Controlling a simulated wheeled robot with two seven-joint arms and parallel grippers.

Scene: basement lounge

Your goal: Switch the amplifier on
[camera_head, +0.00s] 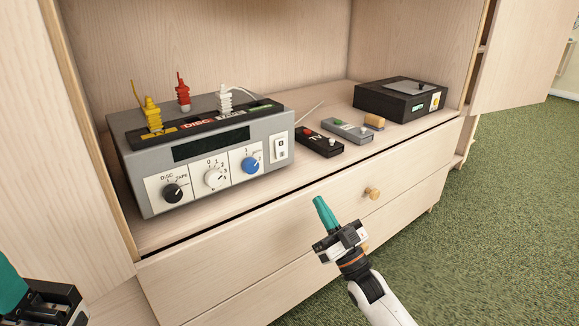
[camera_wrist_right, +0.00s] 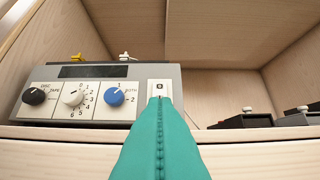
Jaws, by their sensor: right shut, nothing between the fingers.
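The grey amplifier (camera_head: 217,147) stands on the shelf at the left, with a dark display, a black knob, a white knob and a blue knob. At the right end of its front is a white rocker switch (camera_head: 281,147). In the right wrist view the switch (camera_wrist_right: 160,89) shows just above my fingertips, which hide its lower part. My right gripper (camera_head: 321,208) is shut and empty, in front of the drawer below the shelf, pointing up toward the amplifier. My left gripper (camera_head: 40,300) is partly in view at the bottom left corner; its fingertips are cut off.
Yellow, red and white plugs (camera_head: 184,95) stand on top of the amplifier. A black record-player-like box (camera_head: 400,98) stands farther right. Drawer knobs (camera_head: 372,193) stick out below.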

